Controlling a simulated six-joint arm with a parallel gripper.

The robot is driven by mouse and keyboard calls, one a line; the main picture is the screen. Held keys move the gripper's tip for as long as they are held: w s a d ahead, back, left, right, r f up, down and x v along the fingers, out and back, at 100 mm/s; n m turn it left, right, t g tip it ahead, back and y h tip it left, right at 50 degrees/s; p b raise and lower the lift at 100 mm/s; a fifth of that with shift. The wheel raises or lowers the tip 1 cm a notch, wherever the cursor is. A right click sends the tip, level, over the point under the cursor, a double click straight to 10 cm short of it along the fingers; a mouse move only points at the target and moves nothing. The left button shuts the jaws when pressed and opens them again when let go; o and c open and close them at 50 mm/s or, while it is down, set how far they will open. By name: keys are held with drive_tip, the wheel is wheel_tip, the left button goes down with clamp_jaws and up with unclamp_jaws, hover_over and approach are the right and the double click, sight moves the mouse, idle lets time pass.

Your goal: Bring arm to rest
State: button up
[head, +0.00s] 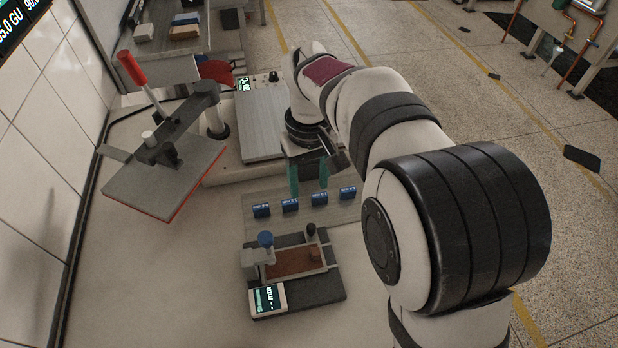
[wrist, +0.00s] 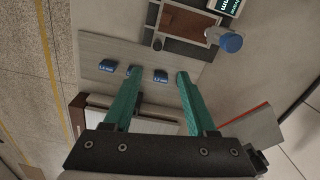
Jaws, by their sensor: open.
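My gripper (head: 308,178) has green fingers pointing down, just behind a row of small blue labelled blocks. In the wrist view my gripper (wrist: 157,74) has its two fingers apart, with nothing held between them. Several blue blocks (head: 290,205) stand in a row on a light grey plate (head: 262,222). In the wrist view some blue blocks (wrist: 106,65) lie beyond the fingertips, and one is partly hidden by the left finger.
A gauge device (head: 297,262) with a brown pad, blue knob and small display stands in front of the plate. A red-handled press (head: 165,165) stands at the left. A scale-like device (head: 262,120) is behind my gripper. The table's front left is clear.

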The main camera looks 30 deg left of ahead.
drive_tip(key=shift+r, duration=0.25)
drive_tip(key=s+d+r+m, duration=0.2)
drive_tip(key=d+m, duration=0.2)
drive_tip(key=d, duration=0.5)
drive_tip(key=s+d+r+m, duration=0.2)
drive_tip(key=d+r+m, duration=0.15)
drive_tip(key=d, duration=0.55)
drive_tip(key=s+d+f+m+y, duration=0.1)
drive_tip(key=s+d+f+m, duration=0.3)
drive_tip(key=s+d+m, duration=0.5)
drive_tip(key=s+d, duration=0.1)
drive_tip(key=s, duration=0.3)
drive_tip(key=shift+s+y, duration=0.4)
